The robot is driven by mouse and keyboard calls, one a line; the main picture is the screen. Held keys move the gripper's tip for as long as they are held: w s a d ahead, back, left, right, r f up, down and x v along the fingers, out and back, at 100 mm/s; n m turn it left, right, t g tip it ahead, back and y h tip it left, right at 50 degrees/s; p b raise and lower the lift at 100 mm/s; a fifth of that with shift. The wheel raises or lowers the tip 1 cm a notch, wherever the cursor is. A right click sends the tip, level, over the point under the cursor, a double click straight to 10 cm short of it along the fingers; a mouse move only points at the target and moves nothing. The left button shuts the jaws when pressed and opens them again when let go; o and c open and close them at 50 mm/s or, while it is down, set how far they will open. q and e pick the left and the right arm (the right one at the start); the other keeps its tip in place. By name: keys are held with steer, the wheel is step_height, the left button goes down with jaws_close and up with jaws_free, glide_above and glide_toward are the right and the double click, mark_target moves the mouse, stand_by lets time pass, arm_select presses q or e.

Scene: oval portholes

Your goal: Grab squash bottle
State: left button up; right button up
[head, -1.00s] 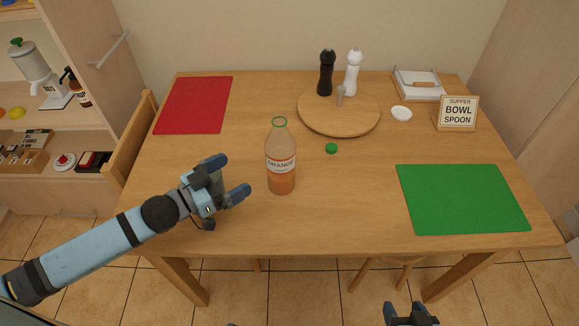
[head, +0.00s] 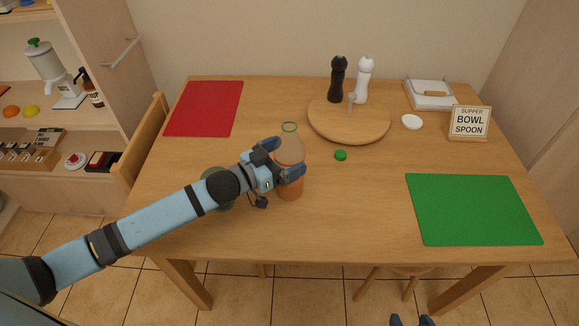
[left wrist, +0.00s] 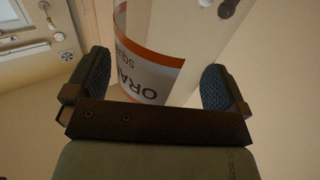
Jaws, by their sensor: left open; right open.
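The squash bottle (head: 290,190) stands upright on the table, with a green ring at its open neck and orange liquid low inside. Its green cap (head: 341,155) lies on the table to its right. My left gripper (head: 283,160) is open, its fingers on either side of the bottle's body. In the left wrist view the bottle's orange-and-white label (left wrist: 150,65) shows between the two open fingers (left wrist: 157,85), with visible gaps to them. The gripper hides part of the label in the head view. My right gripper (head: 410,320) is only just in view at the bottom edge.
A round wooden board (head: 350,125) with a black mill (head: 338,80) and a white mill (head: 363,82) stands behind right. A red mat (head: 205,108) lies back left and a green mat (head: 473,210) front right. A sign (head: 469,122) stands at the right.

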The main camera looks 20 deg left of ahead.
arm_select(q)
steer(key=shift+x, duration=0.8)
steer(key=c, duration=1.1)
steer(key=shift+r, duration=0.25)
